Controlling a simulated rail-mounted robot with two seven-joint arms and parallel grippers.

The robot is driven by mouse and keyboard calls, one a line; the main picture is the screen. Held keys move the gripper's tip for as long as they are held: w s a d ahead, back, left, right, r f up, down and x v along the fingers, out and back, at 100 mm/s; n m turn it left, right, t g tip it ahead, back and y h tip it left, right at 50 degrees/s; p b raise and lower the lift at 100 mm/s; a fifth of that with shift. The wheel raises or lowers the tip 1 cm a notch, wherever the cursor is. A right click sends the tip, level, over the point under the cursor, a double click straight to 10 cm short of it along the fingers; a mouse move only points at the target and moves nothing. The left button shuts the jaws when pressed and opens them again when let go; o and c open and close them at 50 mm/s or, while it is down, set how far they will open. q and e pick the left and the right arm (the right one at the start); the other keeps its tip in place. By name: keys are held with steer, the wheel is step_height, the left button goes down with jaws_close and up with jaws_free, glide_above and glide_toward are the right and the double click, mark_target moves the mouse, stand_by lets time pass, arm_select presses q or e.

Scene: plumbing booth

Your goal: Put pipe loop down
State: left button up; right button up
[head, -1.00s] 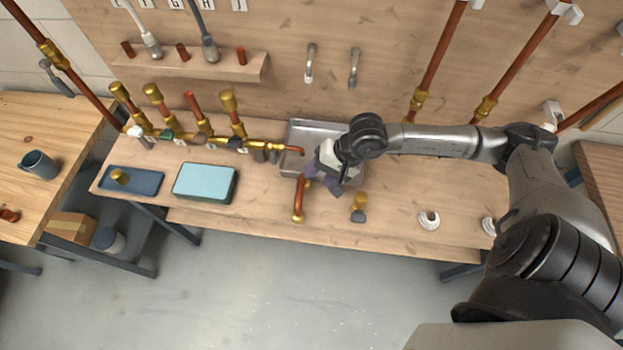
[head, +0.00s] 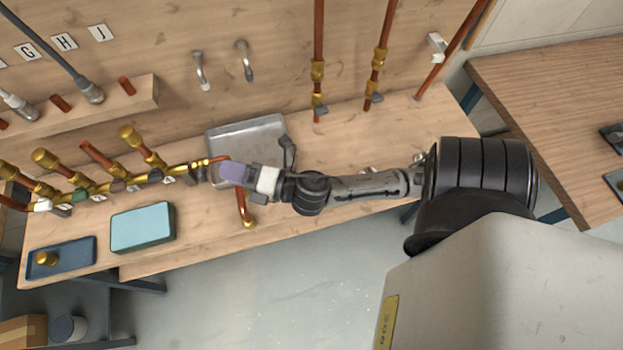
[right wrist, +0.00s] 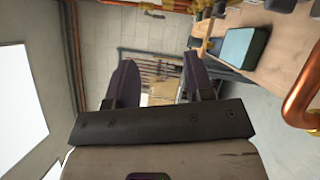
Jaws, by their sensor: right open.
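The copper pipe loop (head: 242,207) is at the bench's front edge, its brass end low and nearest me. Its upper part is hidden behind my right gripper, so I cannot tell how it rests or whether it joins the copper elbow (head: 219,159) behind. My right gripper (head: 230,173) has purple fingers pointing left, just above the loop in the picture. In the right wrist view my right gripper (right wrist: 161,85) is open with nothing between its fingers. A copper bend (right wrist: 302,100) shows at that view's right edge, apart from the fingers. My left gripper is out of view.
A metal tray (head: 215,131) lies behind the gripper. A brass-and-copper manifold (head: 95,187) stands to the left. A teal-topped box (head: 142,227) and a blue tray (head: 62,257) lie at front left. Vertical pipes (head: 318,50) rise behind the arm.

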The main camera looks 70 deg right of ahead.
steer(key=s+d+f+m+g+h, duration=0.2)
steer(key=s+f+m+g+h, duration=0.3)
steer(key=f+m, duration=0.45)
steer(key=s+a+f+m+g+y, duration=0.2)
steer(key=s+a+f+m+g, duration=0.1)
steer(key=s+f+m+g, duration=0.1)
steer(key=s+a+f+m+g+y, duration=0.1)
steer(key=s+a+f+m+g, duration=0.2)
steer(key=s+m+g, duration=0.3)
steer(key=s+f, duration=0.1)
steer(key=s, duration=0.2)
steer(key=shift+a+f+g+y, duration=0.25)
steer(key=shift+f+g+y, duration=0.1)
steer(key=shift+g+y, duration=0.05)
